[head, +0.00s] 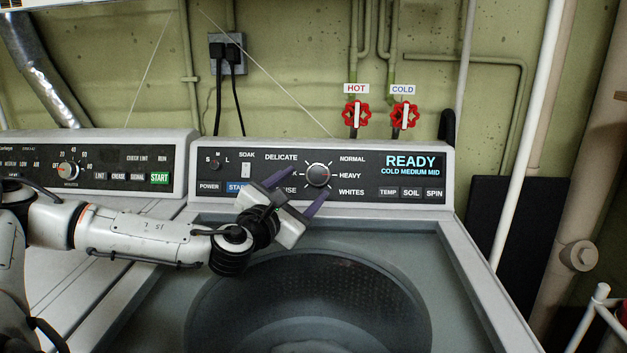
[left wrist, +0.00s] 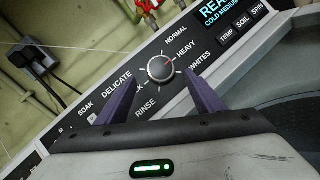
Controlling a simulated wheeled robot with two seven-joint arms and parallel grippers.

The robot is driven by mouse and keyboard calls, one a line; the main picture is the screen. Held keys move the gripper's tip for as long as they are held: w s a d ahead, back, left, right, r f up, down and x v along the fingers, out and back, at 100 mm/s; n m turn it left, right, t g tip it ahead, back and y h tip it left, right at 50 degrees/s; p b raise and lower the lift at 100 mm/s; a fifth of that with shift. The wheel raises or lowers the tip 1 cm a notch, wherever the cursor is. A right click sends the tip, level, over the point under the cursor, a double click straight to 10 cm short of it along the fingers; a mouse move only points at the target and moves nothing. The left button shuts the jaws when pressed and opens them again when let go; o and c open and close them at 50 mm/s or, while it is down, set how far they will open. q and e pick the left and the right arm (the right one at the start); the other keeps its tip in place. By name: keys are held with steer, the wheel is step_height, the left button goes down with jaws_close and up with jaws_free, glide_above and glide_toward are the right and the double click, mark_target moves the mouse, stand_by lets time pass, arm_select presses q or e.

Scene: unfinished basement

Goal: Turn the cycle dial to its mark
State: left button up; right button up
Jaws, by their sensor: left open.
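The cycle dial (head: 318,175) is a round grey knob on the washer's black control panel, ringed by DELICATE, NORMAL, HEAVY, WHITES and other partly hidden words. In the left wrist view the dial (left wrist: 160,68) lies ahead, beyond my two purple fingertips. My left gripper (head: 296,189) is open and empty, its fingers spread in front of the panel just below and left of the dial. It also shows in the left wrist view (left wrist: 157,98). I see no contact with the dial. My right gripper is not in view.
The display (head: 411,164) reads READY, COLD MEDIUM MID. Buttons POWER, TEMP, SOIL and SPIN sit on the panel. The open washer drum (head: 310,300) lies below. A second machine's panel (head: 85,165) stands at left. Red HOT (head: 356,114) and COLD (head: 404,115) valves are on the wall.

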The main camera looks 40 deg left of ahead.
mark_target(316, 175)
arm_select(q)
steer(key=x, duration=0.3)
steer(key=shift+w+a+r, duration=0.1)
steer(key=shift+w, duration=0.05)
steer(key=shift+x, duration=0.8)
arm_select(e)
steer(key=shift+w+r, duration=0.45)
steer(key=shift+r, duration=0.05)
